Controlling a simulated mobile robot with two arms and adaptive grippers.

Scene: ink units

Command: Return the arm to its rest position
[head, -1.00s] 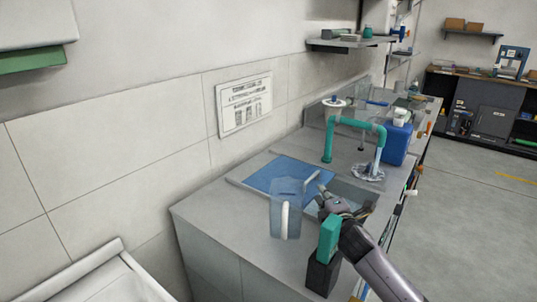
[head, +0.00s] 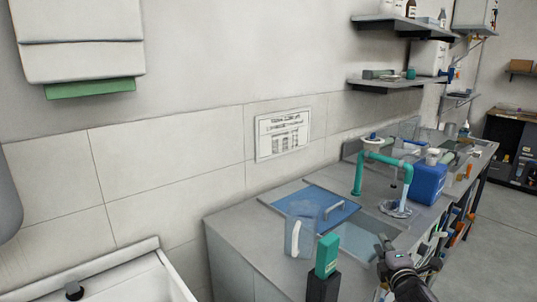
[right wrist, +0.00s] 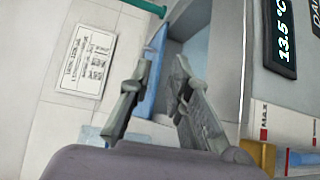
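My right gripper (head: 384,243) is over the right front part of the counter, beside the sink basin. In the right wrist view its two fingers (right wrist: 163,68) stand apart with nothing held between them. My left gripper is not in view. A clear jug with a white handle (head: 299,236) stands upright on the counter, left of the right gripper and apart from it.
A teal block (head: 327,256) on a dark stand rises at the counter front, left of my right arm. The blue lid (head: 312,203), teal faucet (head: 380,159) and blue container (head: 428,183) stand farther back. Open floor (head: 478,250) lies to the right.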

